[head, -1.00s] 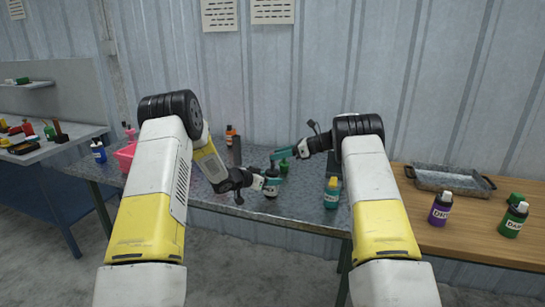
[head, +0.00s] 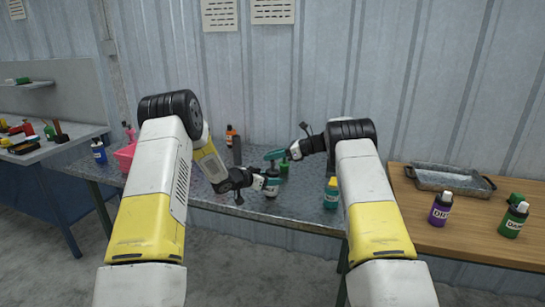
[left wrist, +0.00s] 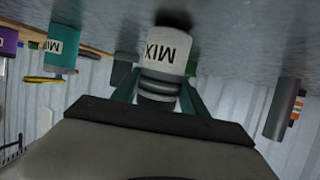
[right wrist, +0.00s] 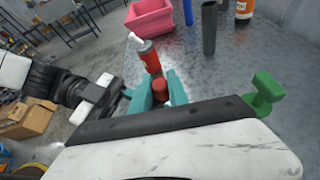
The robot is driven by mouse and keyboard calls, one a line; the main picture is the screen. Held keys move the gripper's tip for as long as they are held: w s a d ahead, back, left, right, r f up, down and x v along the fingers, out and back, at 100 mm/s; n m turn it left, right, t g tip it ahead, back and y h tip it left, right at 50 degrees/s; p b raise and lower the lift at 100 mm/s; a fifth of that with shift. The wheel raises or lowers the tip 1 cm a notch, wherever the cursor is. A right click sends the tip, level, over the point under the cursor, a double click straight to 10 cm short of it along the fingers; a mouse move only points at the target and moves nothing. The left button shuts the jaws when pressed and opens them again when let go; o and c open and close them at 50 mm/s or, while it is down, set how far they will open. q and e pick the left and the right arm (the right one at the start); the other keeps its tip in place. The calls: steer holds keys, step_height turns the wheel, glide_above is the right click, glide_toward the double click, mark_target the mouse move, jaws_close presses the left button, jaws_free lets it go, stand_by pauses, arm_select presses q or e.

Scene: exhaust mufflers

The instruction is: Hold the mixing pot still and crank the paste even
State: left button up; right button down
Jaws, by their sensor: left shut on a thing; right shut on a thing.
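The mixing pot (head: 271,189) stands on the grey metal table. In the left wrist view it is a white pot (left wrist: 165,50) with a MIX label, appearing upside down. My left gripper (head: 259,182) is shut on the pot, its teal fingers at the dark ringed part. My right gripper (head: 276,155) is above the pot, its teal fingers shut. In the right wrist view a small red knob (right wrist: 160,88) sits between those fingers, seemingly the crank's grip. The crank arm and the paste are hidden.
A green object (right wrist: 263,95) stands close by, right of the pot in the head view. A dark cylinder (head: 237,151), an orange bottle (head: 231,136) and a pink bin (head: 125,156) stand behind and left. A teal bottle (head: 331,193) with a yellow cap stands right.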

steer(key=m+t, duration=0.1)
steer(key=m+t+h, duration=0.1)
steer(key=shift+d+r+m+t+h, duration=0.1)
steer(key=shift+d+m+t+h, duration=0.2)
steer(key=shift+d+m, duration=0.1)
steer(key=shift+s+d+f+m+t+h, duration=0.1)
steer(key=shift+s+d+m+t+h, duration=0.55)
steer(key=shift+m+h, duration=1.5)
steer(key=shift+d+f+m+t+h, duration=0.15)
steer(key=shift+m+t+h, duration=0.85)
steer(key=shift+m+h, duration=1.1)
steer(key=shift+s+d+r+m+t+h, duration=0.1)
steer(key=shift+s+d+m+t+h, duration=0.55)
steer(key=shift+m+h, duration=1.45)
steer(key=shift+w+a, duration=0.15)
steer(key=shift+w, duration=0.15)
steer(key=c, duration=1.3)
jaws_free()
steer(key=shift+o, duration=0.2)
